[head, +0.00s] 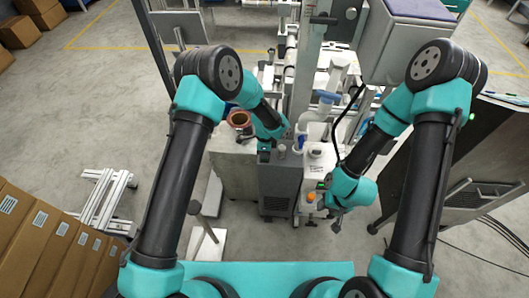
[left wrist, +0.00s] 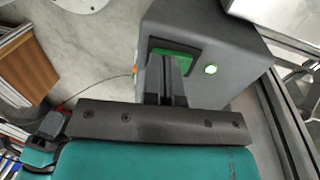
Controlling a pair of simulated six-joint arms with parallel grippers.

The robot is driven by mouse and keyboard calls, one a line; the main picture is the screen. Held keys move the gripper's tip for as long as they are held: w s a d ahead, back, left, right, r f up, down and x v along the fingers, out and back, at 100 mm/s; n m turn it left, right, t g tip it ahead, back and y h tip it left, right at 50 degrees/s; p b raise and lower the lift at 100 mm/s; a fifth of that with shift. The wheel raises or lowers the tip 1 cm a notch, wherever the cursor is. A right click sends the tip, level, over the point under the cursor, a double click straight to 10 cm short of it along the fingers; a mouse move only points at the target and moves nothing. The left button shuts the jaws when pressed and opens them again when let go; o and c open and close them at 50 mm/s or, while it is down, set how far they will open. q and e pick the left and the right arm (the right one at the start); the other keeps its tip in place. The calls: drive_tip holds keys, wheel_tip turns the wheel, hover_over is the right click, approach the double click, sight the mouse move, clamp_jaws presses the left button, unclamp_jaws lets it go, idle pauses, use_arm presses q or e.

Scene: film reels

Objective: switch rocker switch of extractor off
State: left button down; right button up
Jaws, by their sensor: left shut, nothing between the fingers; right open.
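The dark grey box, which looks like the extractor, stands in the middle of the head view (head: 280,178); it also fills the upper middle of the left wrist view (left wrist: 215,62). A green rocker switch (left wrist: 182,57) is set in its face, beside a lit green lamp (left wrist: 211,69). My left gripper (left wrist: 168,62) is shut and empty, its fingertips in front of the rocker and covering part of it. Whether they touch it I cannot tell. In the head view my left gripper (head: 264,153) is at the box's top left. My right gripper (head: 336,208) is open and empty, right of the box.
A white unit (head: 317,165) with an orange knob (head: 311,197) stands right of the grey box, close to my right gripper. A copper-rimmed vessel (head: 240,119) is at the left. A dark panel (head: 465,150) stands at the right. Cardboard boxes (head: 45,245) are front left.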

use_arm(q)
drive_tip(key=shift+s+f, duration=0.2)
drive_tip(key=shift+f, duration=0.1)
drive_tip(key=shift+w, duration=0.1)
drive_tip(key=shift+w+r, duration=0.15)
drive_tip(key=shift+w, duration=0.6)
wheel_tip(320, 180, up, 14)
drive_tip(key=w, duration=0.2)
drive_tip(key=shift+w+d, duration=0.15)
drive_tip(key=shift+w, duration=0.1)
drive_tip(key=shift+s, duration=0.1)
